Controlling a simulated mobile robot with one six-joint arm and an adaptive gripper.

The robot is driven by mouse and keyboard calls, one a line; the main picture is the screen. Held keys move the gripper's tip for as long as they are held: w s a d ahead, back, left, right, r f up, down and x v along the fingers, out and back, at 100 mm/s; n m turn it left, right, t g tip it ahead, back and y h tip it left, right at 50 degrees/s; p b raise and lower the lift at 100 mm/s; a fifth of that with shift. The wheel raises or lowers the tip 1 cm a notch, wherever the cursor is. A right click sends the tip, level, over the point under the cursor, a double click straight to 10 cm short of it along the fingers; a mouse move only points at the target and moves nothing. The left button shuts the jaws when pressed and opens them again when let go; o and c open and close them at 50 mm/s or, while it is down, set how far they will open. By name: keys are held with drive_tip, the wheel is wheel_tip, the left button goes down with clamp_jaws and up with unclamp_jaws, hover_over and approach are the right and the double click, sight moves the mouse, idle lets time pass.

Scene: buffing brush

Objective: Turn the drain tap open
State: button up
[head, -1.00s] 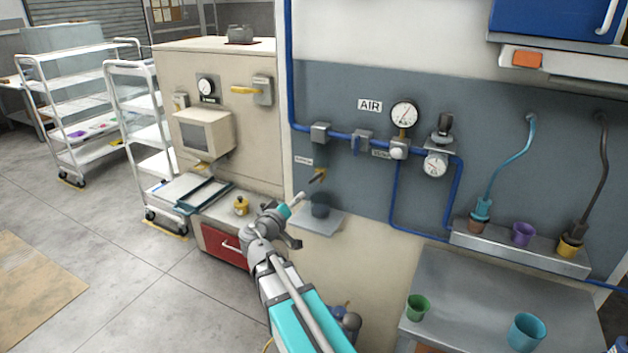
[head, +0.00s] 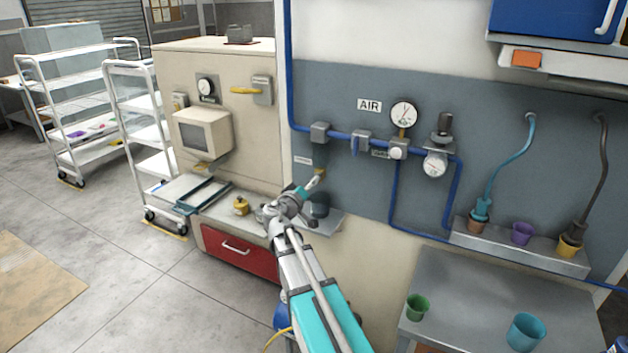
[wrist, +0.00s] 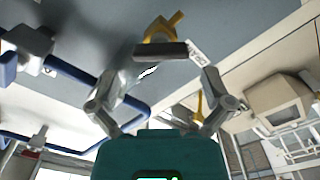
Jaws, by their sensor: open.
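The drain tap is a small yellow fitting (head: 320,171) on the grey wall panel, beside a small white label (head: 303,160). In the wrist view the yellow tap (wrist: 163,28) shows at the top, with a dark bar across its near side. My gripper (head: 308,187) is just below and left of the tap in the head view and partly covers that area. In the wrist view my gripper (wrist: 167,80) has its fingers spread apart with nothing held. The tap lies beyond the fingertips; whether anything touches cannot be told.
A dark cup (head: 319,204) stands on a small shelf (head: 326,224) below the tap, close to my gripper. Blue air pipe (head: 341,134) with gauges runs above and to the right. A beige cabinet (head: 262,140) with a yellow lever (head: 245,90) stands left.

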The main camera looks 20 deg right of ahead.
drive_tip(key=shift+x, duration=2.05)
drive_tip(key=c, duration=0.9)
drive_tip(key=shift+n, duration=0.4)
drive_tip(key=n, duration=0.4)
drive_tip(key=shift+n, duration=2.1)
